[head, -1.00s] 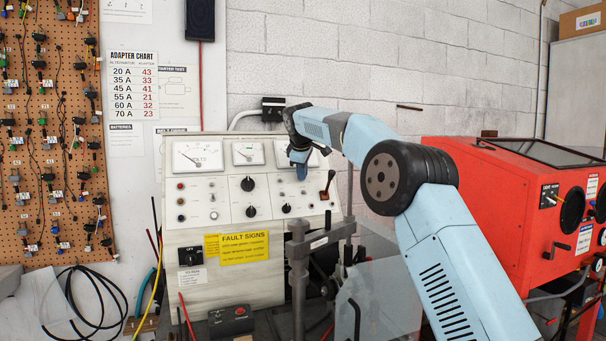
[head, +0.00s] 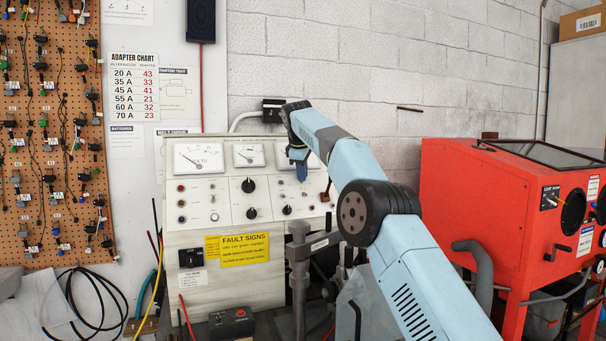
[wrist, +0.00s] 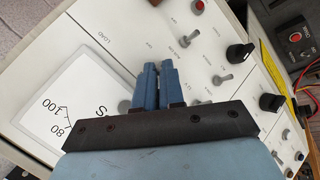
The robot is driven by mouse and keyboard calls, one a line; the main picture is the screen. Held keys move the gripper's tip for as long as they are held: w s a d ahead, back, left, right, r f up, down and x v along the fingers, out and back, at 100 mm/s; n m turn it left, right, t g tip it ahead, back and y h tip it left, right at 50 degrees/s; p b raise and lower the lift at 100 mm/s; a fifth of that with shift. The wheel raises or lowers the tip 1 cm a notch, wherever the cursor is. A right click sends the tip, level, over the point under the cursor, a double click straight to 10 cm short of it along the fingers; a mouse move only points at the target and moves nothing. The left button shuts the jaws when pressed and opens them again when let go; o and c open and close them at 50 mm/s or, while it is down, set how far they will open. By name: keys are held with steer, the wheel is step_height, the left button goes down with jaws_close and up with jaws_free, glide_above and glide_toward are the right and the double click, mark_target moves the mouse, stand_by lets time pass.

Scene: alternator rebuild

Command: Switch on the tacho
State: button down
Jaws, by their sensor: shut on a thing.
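The test panel (head: 222,214) stands against the wall, with a volt meter (head: 199,157), a smaller meter (head: 248,155) and a third meter (head: 313,160) partly hidden by my arm. My gripper (head: 301,168) is at the panel front, by the third meter's lower edge. In the wrist view its two blue fingers (wrist: 158,88) are nearly together beside a meter face (wrist: 70,105). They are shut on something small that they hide. Metal toggle switches (wrist: 222,78) and (wrist: 186,41) stand near the fingers. I cannot read which is the tacho switch.
Black knobs (head: 248,185) and coloured lamps are on the panel. A clamp post (head: 299,265) stands before it. A red cabinet (head: 490,210) is at the right. A pegboard of adapters (head: 50,130) and loose cables (head: 95,300) are at the left.

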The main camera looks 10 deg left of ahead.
steer(key=shift+a+f, duration=0.1)
steer(key=shift+f, duration=0.05)
steer(key=c, duration=1.2)
jaws_free()
steer(key=shift+c, duration=0.2)
